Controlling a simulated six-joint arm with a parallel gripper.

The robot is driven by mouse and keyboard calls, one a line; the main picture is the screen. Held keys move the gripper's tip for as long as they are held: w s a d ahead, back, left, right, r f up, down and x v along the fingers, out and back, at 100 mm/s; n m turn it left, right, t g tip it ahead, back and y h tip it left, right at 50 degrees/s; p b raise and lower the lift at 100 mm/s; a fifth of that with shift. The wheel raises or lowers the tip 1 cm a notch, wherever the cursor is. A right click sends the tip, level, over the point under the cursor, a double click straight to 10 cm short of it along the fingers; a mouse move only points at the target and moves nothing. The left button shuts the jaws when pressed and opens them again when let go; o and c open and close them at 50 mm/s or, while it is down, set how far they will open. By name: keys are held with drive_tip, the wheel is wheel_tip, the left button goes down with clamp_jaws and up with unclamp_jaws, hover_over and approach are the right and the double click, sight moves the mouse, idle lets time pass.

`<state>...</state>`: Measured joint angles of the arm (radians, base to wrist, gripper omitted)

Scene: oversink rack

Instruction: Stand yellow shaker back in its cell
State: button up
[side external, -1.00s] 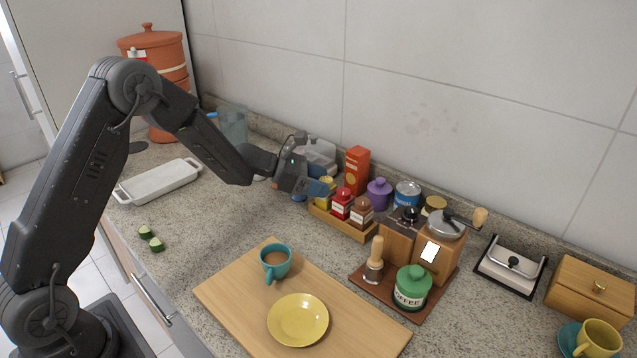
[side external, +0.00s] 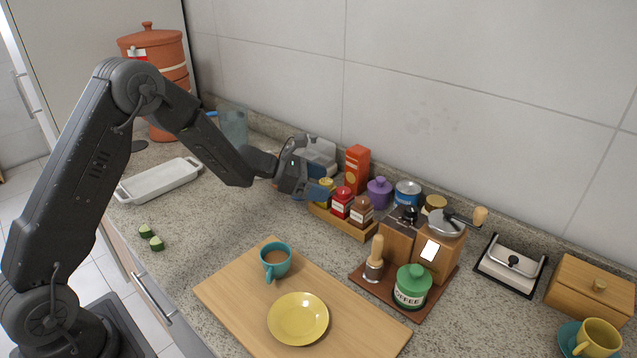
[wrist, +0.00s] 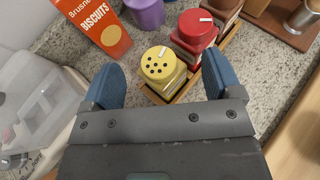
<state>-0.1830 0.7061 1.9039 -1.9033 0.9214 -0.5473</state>
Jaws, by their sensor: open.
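The yellow shaker (side external: 325,191) with a perforated lid stands in the left end cell of the wooden rack (side external: 345,225), looking about upright. In the wrist view the yellow shaker (wrist: 158,64) shows from above, its lower part inside the rack (wrist: 153,95). My gripper (side external: 315,183) is open around the yellow shaker. In the wrist view its blue fingers are on either side of the shaker (wrist: 162,80), with visible gaps. A red shaker (side external: 341,203) and a brown shaker (side external: 361,211) stand in the rack to its right.
An orange biscuit box (side external: 356,169) and a purple jar (side external: 379,191) stand close behind the rack. A clear container (side external: 318,155) is behind my gripper. A cutting board (side external: 235,287) with a teal mug (side external: 276,262) and yellow plate (side external: 298,319) lies in front.

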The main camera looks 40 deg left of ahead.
drive_tip(key=v, duration=1.2)
drive_tip(key=s+d+r+m+g+y, duration=0.2)
drive_tip(key=s+d+r+m+g, duration=0.55)
drive_tip(key=s+d+m, duration=0.65)
drive_tip(key=s+a+r+m+t+y, duration=0.1)
drive_tip(key=s+m+y, duration=0.2)
drive_tip(key=s+m, duration=0.3)
drive_tip(key=s+a+r+m+t+y, duration=0.1)
drive_tip(key=s+r+m+t+y, duration=0.1)
drive_tip(key=s+m+y, duration=0.2)
drive_tip(key=s+m, duration=0.3)
drive_tip(key=shift+s+a, duration=0.3)
drive_tip(key=shift+a, duration=0.05)
drive_tip(key=shift+t, duration=0.25)
drive_tip(key=shift+c, duration=0.3)
